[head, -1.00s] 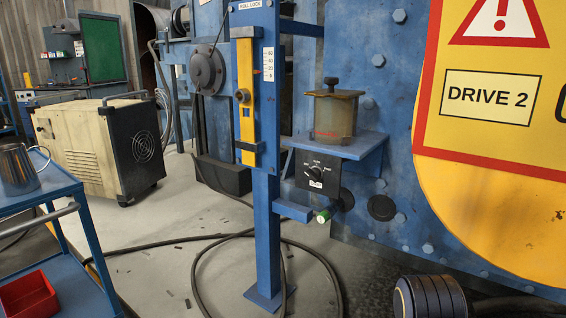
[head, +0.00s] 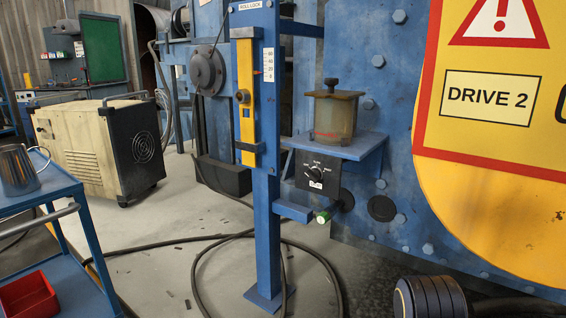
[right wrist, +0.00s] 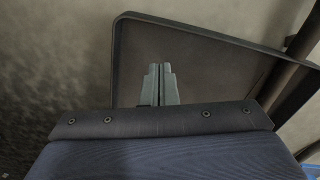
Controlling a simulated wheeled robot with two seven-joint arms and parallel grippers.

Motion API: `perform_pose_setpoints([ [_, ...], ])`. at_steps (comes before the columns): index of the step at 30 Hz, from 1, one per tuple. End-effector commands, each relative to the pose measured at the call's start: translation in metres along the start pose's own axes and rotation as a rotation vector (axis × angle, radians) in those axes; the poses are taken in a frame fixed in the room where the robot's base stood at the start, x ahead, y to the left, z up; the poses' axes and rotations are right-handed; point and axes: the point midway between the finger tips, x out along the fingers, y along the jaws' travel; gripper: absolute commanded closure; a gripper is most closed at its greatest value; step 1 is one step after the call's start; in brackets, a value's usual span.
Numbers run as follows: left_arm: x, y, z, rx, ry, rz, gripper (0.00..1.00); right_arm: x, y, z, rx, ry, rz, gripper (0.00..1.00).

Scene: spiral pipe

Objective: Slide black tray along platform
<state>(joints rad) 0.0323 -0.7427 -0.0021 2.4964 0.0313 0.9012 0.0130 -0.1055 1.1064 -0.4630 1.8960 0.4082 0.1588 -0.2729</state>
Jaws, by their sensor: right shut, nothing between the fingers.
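In the right wrist view, a dark tray (right wrist: 205,62) with a raised rim fills the upper middle and right. My right gripper (right wrist: 160,68) is shut, with its two pale fingers together and nothing between them. The fingers show in front of the tray's inner face; I cannot tell whether they touch it. A dark strip with several screws hides the finger bases. In the head view, a black box-like piece (head: 222,176) sits low beside the blue post; I cannot tell whether it is the same tray. Neither gripper shows in the head view. No platform is clearly identifiable.
A blue post (head: 267,220) with a yellow gauge stands mid-scene. A blue shelf (head: 370,146) holds an amber pot (head: 335,118). A trolley (head: 80,240) with a metal jug (head: 18,170) stands left. Black cable (head: 195,266) lies on the floor.

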Motion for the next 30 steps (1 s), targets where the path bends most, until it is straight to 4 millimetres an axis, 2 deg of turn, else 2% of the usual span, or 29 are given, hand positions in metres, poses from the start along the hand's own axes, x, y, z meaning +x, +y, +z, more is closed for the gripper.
perform_pose_setpoints([
  [30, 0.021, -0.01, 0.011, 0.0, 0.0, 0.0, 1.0, 0.032, 0.0, 0.0, 0.0, 0.0, 0.0, 1.0],
])
